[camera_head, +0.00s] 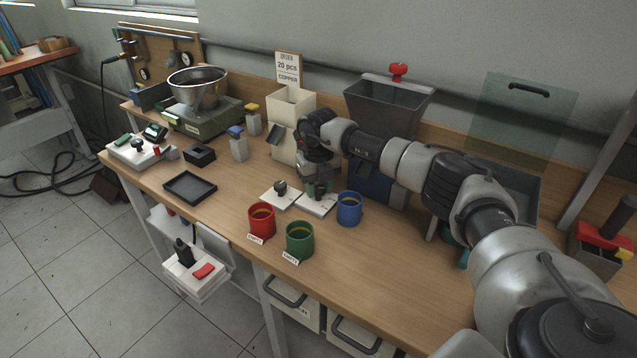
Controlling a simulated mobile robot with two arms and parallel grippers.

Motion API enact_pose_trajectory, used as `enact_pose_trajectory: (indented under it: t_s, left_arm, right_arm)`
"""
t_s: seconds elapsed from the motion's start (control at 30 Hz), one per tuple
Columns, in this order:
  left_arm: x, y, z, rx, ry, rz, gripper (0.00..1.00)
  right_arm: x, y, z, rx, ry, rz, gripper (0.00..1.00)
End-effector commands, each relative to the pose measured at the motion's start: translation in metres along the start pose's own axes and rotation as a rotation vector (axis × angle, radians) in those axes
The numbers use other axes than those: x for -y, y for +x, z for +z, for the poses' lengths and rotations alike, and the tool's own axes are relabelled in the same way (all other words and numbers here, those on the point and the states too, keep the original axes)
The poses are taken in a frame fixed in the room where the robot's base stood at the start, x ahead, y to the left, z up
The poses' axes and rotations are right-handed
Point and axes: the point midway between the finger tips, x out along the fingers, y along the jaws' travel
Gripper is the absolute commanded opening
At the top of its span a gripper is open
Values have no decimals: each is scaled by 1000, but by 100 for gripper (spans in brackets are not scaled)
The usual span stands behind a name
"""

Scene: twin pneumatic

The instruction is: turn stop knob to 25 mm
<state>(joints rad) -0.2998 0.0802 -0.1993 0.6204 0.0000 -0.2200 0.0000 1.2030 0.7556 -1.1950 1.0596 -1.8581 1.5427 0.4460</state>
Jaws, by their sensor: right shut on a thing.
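Two small white plates lie side by side near the middle of the bench. The left plate (270,200) carries a black knob (281,186) that stands free. My right gripper (318,191) points down over the right plate (311,209) and is shut on what seems to be its stop knob, which the fingers hide. Any scale marks or setting are too small to read. My left gripper is not in view.
A red cup (261,222), a green cup (299,240) and a blue cup (349,209) stand close by the plates. A cream dispenser (288,125) and a grey hopper (385,108) stand behind. A black tray (189,187) lies left.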

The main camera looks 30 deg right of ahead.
Motion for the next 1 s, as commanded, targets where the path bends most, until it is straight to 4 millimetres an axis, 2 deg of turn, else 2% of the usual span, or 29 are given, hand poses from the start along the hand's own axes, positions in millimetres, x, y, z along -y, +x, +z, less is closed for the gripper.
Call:
enact_pose_trajectory:
  t_s: [0.23,0.7,0.73,0.87,1.0]
  left_arm:
    - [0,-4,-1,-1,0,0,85]
    - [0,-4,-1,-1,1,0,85]
    - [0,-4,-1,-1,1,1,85]
    - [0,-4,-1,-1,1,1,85]
    - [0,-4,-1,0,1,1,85]
  right_arm:
    - [0,-3,2,6,65,2,12]
    - [0,-3,2,8,76,2,12]
    - [0,-3,2,8,76,2,39]
    - [0,-2,1,6,75,2,59]
    - [0,-1,1,4,75,1,61]
